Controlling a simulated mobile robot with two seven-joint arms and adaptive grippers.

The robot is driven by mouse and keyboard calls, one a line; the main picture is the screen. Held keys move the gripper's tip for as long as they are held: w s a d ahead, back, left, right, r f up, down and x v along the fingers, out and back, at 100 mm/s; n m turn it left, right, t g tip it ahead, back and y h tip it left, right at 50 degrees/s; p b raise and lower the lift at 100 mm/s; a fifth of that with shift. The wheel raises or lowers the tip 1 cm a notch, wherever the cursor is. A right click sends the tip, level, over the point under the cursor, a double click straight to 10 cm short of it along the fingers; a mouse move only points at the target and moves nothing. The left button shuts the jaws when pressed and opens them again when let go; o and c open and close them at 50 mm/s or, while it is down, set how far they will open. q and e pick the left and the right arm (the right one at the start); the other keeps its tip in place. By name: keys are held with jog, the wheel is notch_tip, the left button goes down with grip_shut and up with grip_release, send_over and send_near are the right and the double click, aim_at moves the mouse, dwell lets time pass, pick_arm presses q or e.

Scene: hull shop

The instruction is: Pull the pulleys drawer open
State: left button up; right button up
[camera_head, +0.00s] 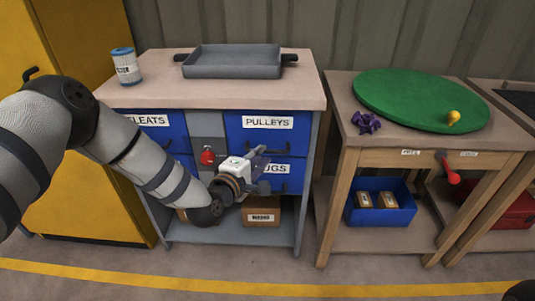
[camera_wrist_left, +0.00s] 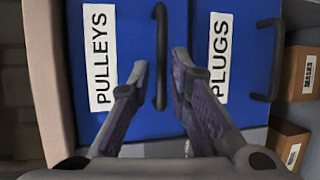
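The blue PULLEYS drawer (camera_head: 235,131) is the upper right drawer of the workbench cabinet and looks shut, flush with its neighbours. Its dark bar handle (camera_wrist_left: 161,60) shows in the left wrist view, below the label there turned sideways. My left gripper (camera_head: 262,160) is in front of this drawer, partly hiding the PLUGS drawer (camera_head: 293,174) below. In the left wrist view my left gripper (camera_wrist_left: 160,75) is open, with one finger on each side of the handle's line. I see no contact with the handle.
A grey tray (camera_head: 232,62) and a filter can (camera_head: 126,66) stand on the cabinet top (camera_head: 210,95). A red knob (camera_head: 207,157) sits left of the drawer. A wooden table (camera_head: 340,117) with a green disc (camera_head: 415,98) stands to the right. The floor in front is clear.

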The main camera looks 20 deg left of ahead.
aim_at(265, 152)
pick_arm(q)
jog(key=x, duration=0.4)
jog(key=shift+b, duration=0.3)
grip_shut()
pick_arm(e)
jog(key=shift+s+f, duration=0.15)
jog(key=shift+f, duration=0.2)
